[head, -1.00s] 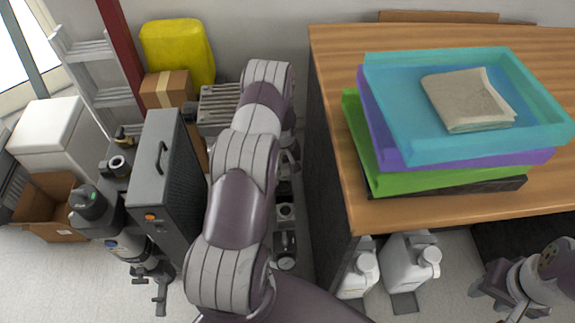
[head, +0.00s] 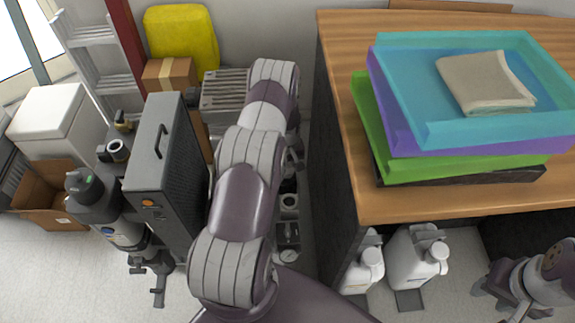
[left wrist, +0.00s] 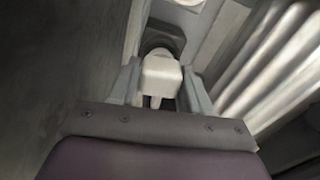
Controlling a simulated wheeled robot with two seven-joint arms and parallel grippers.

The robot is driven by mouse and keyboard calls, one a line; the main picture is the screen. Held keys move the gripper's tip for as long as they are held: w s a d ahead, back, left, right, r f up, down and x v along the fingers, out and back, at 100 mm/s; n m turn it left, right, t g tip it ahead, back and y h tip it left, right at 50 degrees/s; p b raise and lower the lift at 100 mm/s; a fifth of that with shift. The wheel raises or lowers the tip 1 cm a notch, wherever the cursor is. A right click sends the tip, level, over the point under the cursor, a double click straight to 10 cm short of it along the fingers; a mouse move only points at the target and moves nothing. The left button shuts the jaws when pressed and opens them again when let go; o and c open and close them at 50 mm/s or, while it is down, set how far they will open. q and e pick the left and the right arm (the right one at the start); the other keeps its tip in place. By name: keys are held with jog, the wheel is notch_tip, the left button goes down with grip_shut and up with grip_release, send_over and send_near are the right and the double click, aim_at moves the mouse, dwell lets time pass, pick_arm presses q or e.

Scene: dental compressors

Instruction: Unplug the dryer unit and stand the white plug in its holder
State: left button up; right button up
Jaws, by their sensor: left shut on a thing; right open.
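In the left wrist view, a white plug (left wrist: 160,75) sits between the two grey fingers of my left gripper (left wrist: 160,88), which is shut on it. A dark round shape lies just beyond the plug; I cannot tell whether the plug is in a socket. In the head view my left arm reaches down the middle and hides its gripper and the plug. A tall dark grey box unit (head: 160,150) with a handle and orange button stands left of the arm; I cannot tell if it is the dryer. My right gripper (head: 497,297) is open and empty at lower right. No plug holder is identifiable.
A wooden table (head: 345,120) bears stacked trays (head: 440,135) and a folded cloth (head: 485,82). White jugs (head: 418,260) stand below it. A yellow container (head: 182,38), cardboard boxes (head: 168,72), a ladder (head: 97,60) and a black cylinder (head: 95,205) crowd the left.

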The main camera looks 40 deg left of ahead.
pick_arm(q)
jog(key=shift+f, duration=0.15)
jog(key=shift+f+b, duration=0.85)
jog(key=shift+f, duration=0.05)
jog(key=o, duration=1.1)
jog(key=shift+r, duration=0.1)
notch_tip(320, 180, up, 13)
jog(key=p, duration=0.2)
jog(key=shift+p, duration=0.35)
